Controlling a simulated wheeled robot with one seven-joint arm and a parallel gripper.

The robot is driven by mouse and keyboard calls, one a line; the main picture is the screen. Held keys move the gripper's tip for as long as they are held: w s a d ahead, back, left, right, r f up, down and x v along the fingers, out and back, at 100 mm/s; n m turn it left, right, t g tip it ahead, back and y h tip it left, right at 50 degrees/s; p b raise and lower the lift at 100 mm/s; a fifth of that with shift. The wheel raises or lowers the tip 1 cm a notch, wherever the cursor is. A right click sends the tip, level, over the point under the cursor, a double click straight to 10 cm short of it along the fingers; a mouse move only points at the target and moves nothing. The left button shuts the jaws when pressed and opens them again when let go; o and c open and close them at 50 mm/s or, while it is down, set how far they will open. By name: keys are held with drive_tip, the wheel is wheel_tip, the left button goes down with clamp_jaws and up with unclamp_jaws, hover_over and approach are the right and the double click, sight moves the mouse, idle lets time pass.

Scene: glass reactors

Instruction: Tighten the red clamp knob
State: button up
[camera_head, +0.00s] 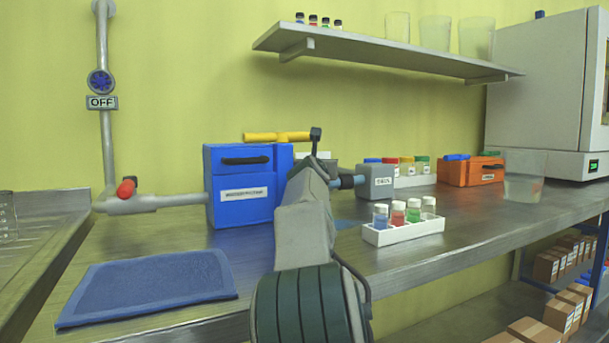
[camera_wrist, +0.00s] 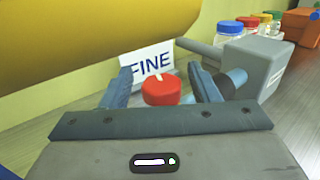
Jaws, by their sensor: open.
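The red knob (camera_wrist: 161,91) is round and sits low in the middle of the wrist view, in front of a white sign reading "FINE" (camera_wrist: 150,62). My gripper (camera_wrist: 160,72) is open, with one blue-grey finger on each side of the knob. Gaps show between the knob and both fingers, so it does not look gripped. In the head view my arm hides the red knob and most of the gripper, beside the blue machine (camera_head: 240,186).
A yellow bar (camera_head: 277,137) tops the blue machine and fills the wrist view's upper left. A grey box (camera_head: 375,182) with a blue pipe stands close right of my gripper. A white vial rack (camera_head: 404,233) is nearby. A red valve (camera_head: 126,188) sits on the left pipe.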

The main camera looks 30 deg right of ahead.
drive_tip(key=p, duration=0.2)
drive_tip(key=shift+r+p, duration=0.35)
drive_tip(key=shift+p, duration=0.05)
drive_tip(key=n+t+y+p, duration=0.1)
drive_tip(key=p, duration=0.4)
drive_tip(key=shift+s+d+y, duration=0.1)
drive_tip(key=shift+d+y, duration=0.05)
drive_tip(key=shift+y, duration=0.25)
drive_tip(key=n+t+y+p, duration=0.2)
drive_tip(key=n+y+p, duration=0.2)
drive_tip(key=p, duration=1.9)
drive_tip(key=shift+n+y, duration=0.4)
drive_tip(key=shift+y, duration=0.8)
drive_tip(key=n+y+p, duration=0.1)
drive_tip(key=y+p, duration=0.2)
drive_tip(key=p, duration=0.3)
drive_tip(key=shift+n+t, duration=0.3)
drive_tip(key=shift+n, duration=0.1)
